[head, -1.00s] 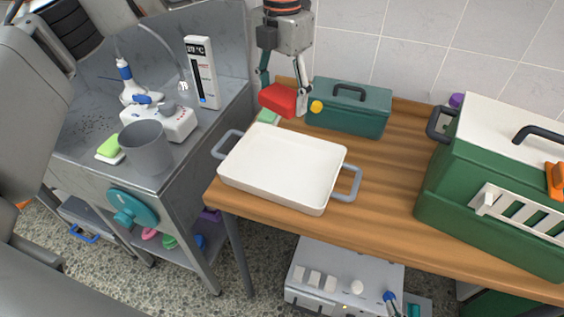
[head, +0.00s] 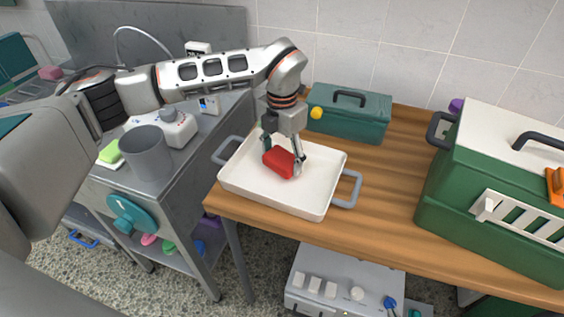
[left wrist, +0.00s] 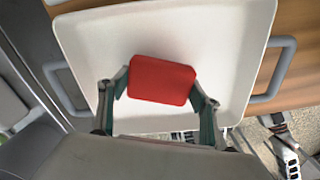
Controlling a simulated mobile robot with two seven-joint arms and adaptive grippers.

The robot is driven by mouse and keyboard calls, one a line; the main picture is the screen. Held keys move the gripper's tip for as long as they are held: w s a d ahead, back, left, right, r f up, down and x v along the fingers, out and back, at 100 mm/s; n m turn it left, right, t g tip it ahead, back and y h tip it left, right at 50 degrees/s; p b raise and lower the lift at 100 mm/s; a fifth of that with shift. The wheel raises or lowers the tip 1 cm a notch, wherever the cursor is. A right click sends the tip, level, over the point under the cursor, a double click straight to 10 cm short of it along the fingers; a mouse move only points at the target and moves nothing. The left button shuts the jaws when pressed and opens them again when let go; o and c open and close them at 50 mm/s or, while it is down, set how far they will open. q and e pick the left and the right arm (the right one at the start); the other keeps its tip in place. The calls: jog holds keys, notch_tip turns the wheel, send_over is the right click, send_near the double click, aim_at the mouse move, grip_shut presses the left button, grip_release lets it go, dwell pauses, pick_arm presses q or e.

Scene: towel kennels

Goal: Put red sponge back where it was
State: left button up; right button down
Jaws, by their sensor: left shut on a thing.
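The red sponge (head: 279,162) is between the fingers of my left gripper (head: 283,158), which is shut on it. It shows over the white tray (head: 308,203), inside the tray's outline. I cannot tell whether the sponge touches the tray floor. In the left wrist view the red sponge (left wrist: 162,80) lies between the two fingertips of the left gripper (left wrist: 160,88), with the white tray (left wrist: 225,50) behind it. My right gripper is not in view.
A teal toolbox (head: 348,112) stands behind the tray. A large green carrier with a white top (head: 500,190) stands at the right. A grey cup (head: 147,155) and a green sponge (head: 110,152) are on the metal counter. Wooden table is clear between tray and carrier.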

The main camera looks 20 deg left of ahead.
pick_arm(q)
jog(key=shift+f, duration=0.9)
jog(key=shift+f, duration=0.2)
jog(key=o, duration=1.1)
jog(key=shift+c, duration=0.2)
